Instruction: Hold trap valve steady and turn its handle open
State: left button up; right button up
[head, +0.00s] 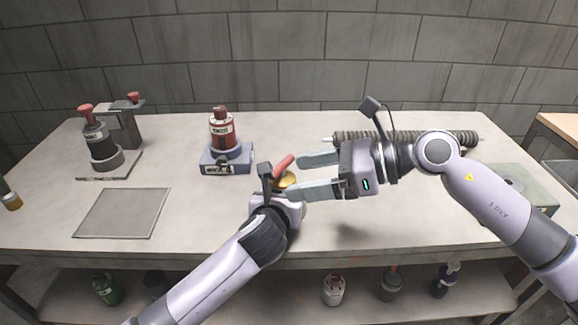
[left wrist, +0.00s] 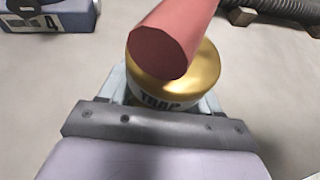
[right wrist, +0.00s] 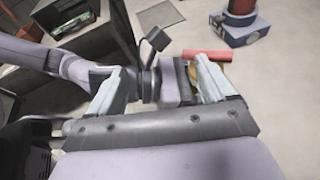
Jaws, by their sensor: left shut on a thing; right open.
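The trap valve has a gold body (head: 289,180) and a red handle (head: 284,161). My left gripper (left wrist: 163,90) is shut on the body, one finger on each side, with the "TRAP" label facing its palm. In the left wrist view the red handle (left wrist: 172,42) sticks out over the gold top (left wrist: 207,68) and hides part of it. My right gripper (head: 293,175) is open, its fingers pointing left toward the valve. In the right wrist view the red handle (right wrist: 205,55) lies by one fingertip; whether they touch I cannot tell.
A red canister (head: 221,132) stands in a blue-grey base (head: 212,160) behind the valve. A dark canister (head: 97,137) stands at the left, near a grey mat (head: 122,213). A ribbed tube (head: 405,138) lies at the back right. Several bottles stand on the shelf below.

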aim_at(285, 166)
jog(key=d+f+m+t+y, duration=0.1)
jog(key=d+f+m+t, duration=0.25)
jog(key=d+t, duration=0.35)
jog(key=x, duration=1.2)
jog(key=shift+r, duration=0.15)
jog(key=c, duration=0.8)
